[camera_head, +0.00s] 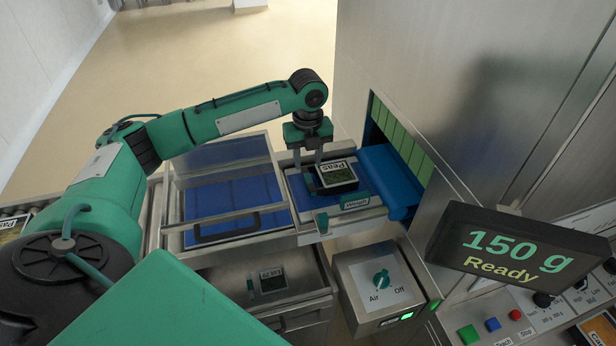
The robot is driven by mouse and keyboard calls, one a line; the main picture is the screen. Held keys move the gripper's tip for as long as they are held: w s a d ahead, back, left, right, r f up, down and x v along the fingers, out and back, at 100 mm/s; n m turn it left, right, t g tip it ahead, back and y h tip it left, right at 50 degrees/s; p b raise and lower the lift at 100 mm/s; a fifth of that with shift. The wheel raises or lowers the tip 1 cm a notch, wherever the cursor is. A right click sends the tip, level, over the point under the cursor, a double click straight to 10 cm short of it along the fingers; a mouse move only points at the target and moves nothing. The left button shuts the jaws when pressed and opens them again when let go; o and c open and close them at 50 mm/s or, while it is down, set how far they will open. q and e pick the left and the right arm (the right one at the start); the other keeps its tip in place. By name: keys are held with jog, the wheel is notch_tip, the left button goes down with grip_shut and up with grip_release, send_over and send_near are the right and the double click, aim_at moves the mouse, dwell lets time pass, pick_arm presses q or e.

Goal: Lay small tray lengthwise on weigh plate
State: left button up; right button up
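A small dark tray labelled "Peas" (338,173) rests on the blue weigh plate (297,188), beside a blue roller-like cover. Its label faces up and green contents show beside it. My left gripper (308,162) points down at the tray's left end. Its two fingers stand apart with a visible gap, and the tray is not clearly between them. Whether a fingertip touches the tray cannot be told. The display (515,250) reads "150 g Ready". My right gripper is not in view.
A lidded blue-floored compartment (235,195) with a dark handle lies left of the plate. Another labelled pack (270,280) sits in the open metal bin below. An Air/Off knob box (382,283) stands in front. The green-curtained opening (400,135) is at the right.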

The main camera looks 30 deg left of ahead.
pick_arm(q)
notch_tip(320, 180, up, 3)
jog(key=shift+r, duration=0.1)
dwell(0.6)
